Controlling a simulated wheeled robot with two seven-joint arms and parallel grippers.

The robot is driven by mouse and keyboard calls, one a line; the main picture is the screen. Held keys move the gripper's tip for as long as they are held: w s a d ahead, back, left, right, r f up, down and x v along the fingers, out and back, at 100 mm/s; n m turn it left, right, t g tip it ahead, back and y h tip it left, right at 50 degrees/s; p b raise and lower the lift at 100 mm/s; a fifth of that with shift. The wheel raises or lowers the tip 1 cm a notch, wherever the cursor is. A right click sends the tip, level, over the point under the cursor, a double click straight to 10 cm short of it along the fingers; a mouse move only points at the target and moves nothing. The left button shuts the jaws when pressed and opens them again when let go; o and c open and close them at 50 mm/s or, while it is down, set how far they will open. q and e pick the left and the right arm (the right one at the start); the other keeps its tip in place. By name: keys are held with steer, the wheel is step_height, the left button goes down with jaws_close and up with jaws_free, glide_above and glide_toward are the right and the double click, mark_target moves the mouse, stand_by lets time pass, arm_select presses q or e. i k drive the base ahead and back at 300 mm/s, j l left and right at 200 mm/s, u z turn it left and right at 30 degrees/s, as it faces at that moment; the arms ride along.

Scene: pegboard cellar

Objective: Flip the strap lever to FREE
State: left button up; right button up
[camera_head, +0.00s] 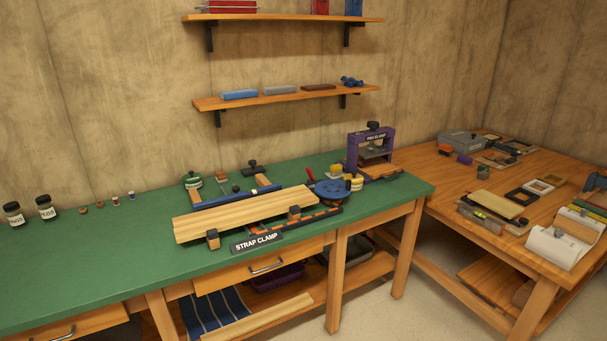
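A black sign reading STRAP CLAMP (257,243) stands at the front edge of the green bench. Behind it lies a pale wooden board (235,213) with dark clamp blocks at its front. An orange and black strap or rail (322,219) runs along the right front of the board. A blue round body (335,191) sits at the board's right end, with a small red handle (310,174) tilted up at its left. I cannot tell for sure whether this red handle is the strap lever. No FREE marking is legible. Neither of my grippers is in view.
A purple pad clamp (371,146) stands at the back right of the green bench (100,260). Dark jars (46,207) stand at the left. A wooden table (460,200) with frames and tools is at the right. Two shelves hang above. The bench's left front is clear.

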mark_target(309, 171)
steer(key=i+u, duration=0.25)
steer(key=u, duration=0.15)
steer(key=i+l+u, duration=0.2)
steer(key=u, duration=0.25)
steer(key=i+l+u, duration=0.2)
steer(key=u, duration=0.2)
steer(key=i+l, duration=0.25)
steer(key=i+l+u, duration=0.1)
steer(key=l, duration=0.3)
steer(key=i+l+u, duration=0.1)
steer(key=i+l, duration=0.45)
steer(key=l, duration=0.2)
steer(key=i+l+u, duration=0.1)
steer(key=l, duration=0.25)
steer(key=i, duration=0.1)
